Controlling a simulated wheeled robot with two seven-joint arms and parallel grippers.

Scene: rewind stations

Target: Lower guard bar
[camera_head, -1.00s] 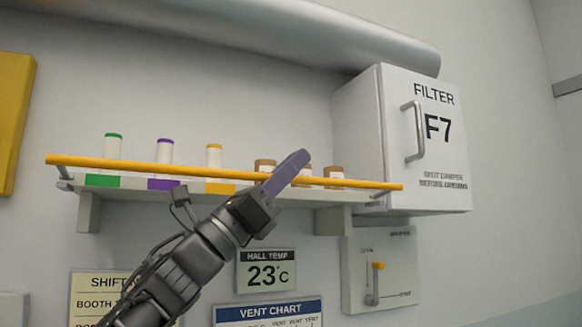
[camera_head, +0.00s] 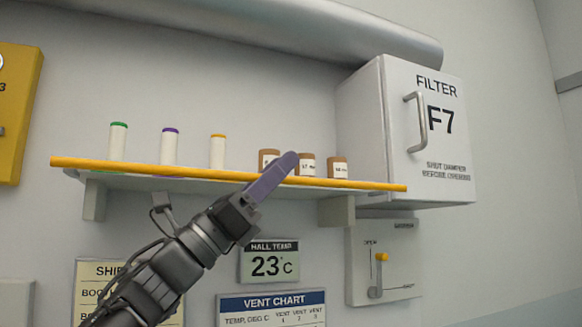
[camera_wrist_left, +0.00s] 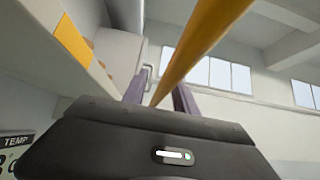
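The guard bar (camera_head: 130,166) is a long yellow rod along the front of the wall shelf (camera_head: 95,185). It sits level with the shelf's front edge, below the tops of the items there. My left gripper (camera_head: 277,173) reaches up from below, its purple fingers crossing the bar right of its middle. In the left wrist view the bar (camera_wrist_left: 203,40) passes between the two fingers (camera_wrist_left: 160,92), with a gap beside it, so the gripper looks open around it. Whether a finger touches the bar is unclear. My right gripper is out of view.
White spools with green (camera_head: 118,142), purple (camera_head: 169,147) and yellow (camera_head: 217,151) tops and several brown jars (camera_head: 337,167) stand on the shelf. A white filter cabinet (camera_head: 430,165) is at right. Below are a lever panel (camera_head: 400,265), temperature display (camera_head: 269,261) and vent chart (camera_head: 271,307).

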